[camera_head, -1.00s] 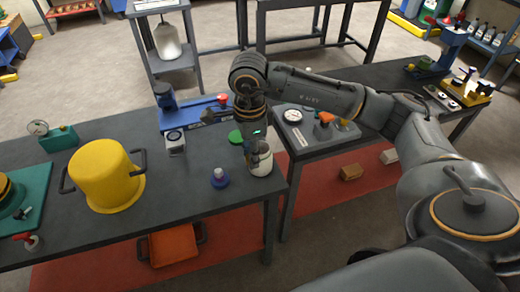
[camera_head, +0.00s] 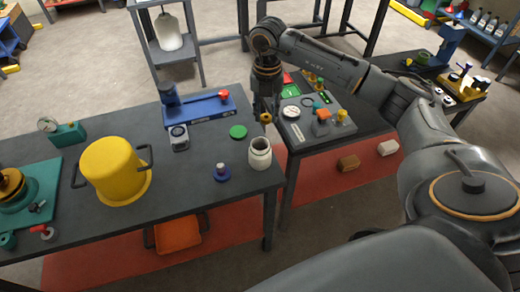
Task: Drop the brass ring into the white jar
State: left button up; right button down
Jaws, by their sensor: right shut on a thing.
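The white jar (camera_head: 259,157) stands upright with an open mouth near the right edge of the dark workbench. My right gripper (camera_head: 266,115) points down just behind and above the jar's mouth. It is shut on the brass ring (camera_head: 266,118), a small golden piece that shows at its fingertips. The ring appears apart from the jar and not over its mouth. The inside of the jar is mostly hidden. My left gripper is not in view.
On the workbench (camera_head: 140,222) stand a yellow pot (camera_head: 112,170), a green disc (camera_head: 238,132), a purple-based knob (camera_head: 221,174) and a blue fixture (camera_head: 197,110). A second bench (camera_head: 318,142) with several small parts stands to the right, across a narrow gap.

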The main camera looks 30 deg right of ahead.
notch_tip(320, 180, down, 6)
jog(key=b, duration=0.3)
jog(key=shift+r+b, duration=0.1)
jog(key=shift+b, duration=0.3)
jog(key=c, duration=0.9)
grip_release()
jog(key=shift+c, duration=0.2)
jog(key=shift+r, duration=0.1)
notch_tip(320, 180, up, 12)
